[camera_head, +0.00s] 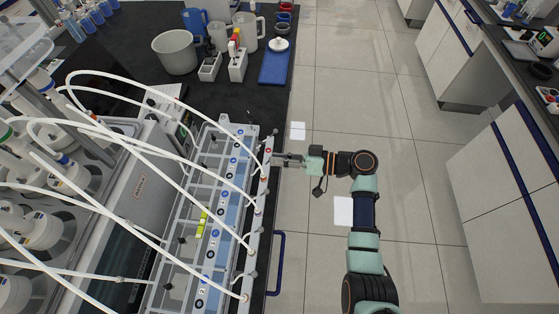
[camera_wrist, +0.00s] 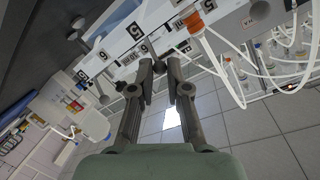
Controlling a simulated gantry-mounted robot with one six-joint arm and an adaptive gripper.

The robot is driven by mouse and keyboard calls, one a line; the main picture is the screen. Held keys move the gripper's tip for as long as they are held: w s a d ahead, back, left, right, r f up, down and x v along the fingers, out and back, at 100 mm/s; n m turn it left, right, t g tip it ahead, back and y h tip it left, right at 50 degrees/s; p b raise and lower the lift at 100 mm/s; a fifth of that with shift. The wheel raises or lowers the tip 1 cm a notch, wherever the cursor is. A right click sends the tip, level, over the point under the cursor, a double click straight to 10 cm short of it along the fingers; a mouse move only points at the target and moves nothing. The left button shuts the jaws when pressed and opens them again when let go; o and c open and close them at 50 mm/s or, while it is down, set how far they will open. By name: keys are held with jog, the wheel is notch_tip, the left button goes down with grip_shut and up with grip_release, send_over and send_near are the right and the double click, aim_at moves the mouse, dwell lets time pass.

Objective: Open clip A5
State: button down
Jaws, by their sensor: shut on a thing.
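A long white rail (camera_head: 258,195) with numbered labels runs along the front of the rack, with tube ends and small clips on it. My gripper (camera_head: 279,158) reaches it from the right, near its far end. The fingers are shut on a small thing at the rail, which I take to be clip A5. The fingertips mostly hide it, and I cannot tell its position.
White tubes (camera_head: 150,150) arch over the rack and end at the rail. A blue handle (camera_head: 277,262) sticks out below the bench edge. Beakers, jugs (camera_head: 247,30) and a blue tray (camera_head: 274,68) stand at the back of the bench. The floor (camera_head: 410,150) to the right is open.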

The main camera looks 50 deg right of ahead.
dwell(0.3)
jog(key=c, duration=1.1)
grip_release()
jog(key=shift+c, duration=0.2)
jog(key=v, duration=1.2)
